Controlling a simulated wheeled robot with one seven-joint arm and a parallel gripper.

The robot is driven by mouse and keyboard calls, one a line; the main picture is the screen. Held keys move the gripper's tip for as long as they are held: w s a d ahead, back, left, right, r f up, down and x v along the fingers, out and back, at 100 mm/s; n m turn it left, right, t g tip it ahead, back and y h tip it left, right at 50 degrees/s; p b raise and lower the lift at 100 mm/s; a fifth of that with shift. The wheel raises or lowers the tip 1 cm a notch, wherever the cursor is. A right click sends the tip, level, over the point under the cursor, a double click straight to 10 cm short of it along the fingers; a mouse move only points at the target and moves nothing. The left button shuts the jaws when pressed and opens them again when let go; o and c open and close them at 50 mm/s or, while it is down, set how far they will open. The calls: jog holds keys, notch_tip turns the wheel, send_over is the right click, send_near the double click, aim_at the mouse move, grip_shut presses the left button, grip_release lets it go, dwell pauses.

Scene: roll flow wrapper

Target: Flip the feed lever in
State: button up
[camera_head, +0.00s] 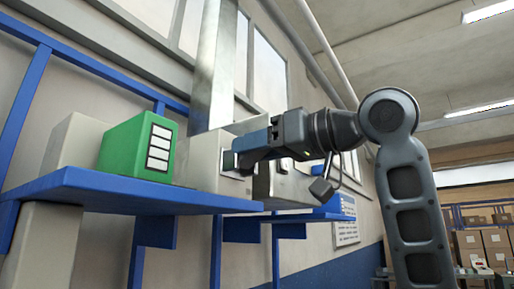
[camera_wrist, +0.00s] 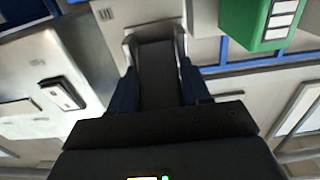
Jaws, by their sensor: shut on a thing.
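My gripper (camera_head: 236,160) reaches left from the arm to the front of a pale machine housing (camera_head: 208,160) above a blue shelf. In the wrist view my gripper (camera_wrist: 155,45) has its two fingers on either side of a dark grey bar (camera_wrist: 157,75), which looks like the feed lever. The fingers are shut on it. The bar's far end meets the pale housing. In the head view the lever is mostly hidden by the fingers, so its angle is hard to tell.
A green box with white label panels (camera_head: 139,145) stands on the blue shelf (camera_head: 130,191) left of my gripper. It also shows at the top right of the wrist view (camera_wrist: 262,20). A grey panel with a small dark-edged plate (camera_wrist: 62,93) lies left of the fingers.

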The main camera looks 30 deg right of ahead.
grip_shut()
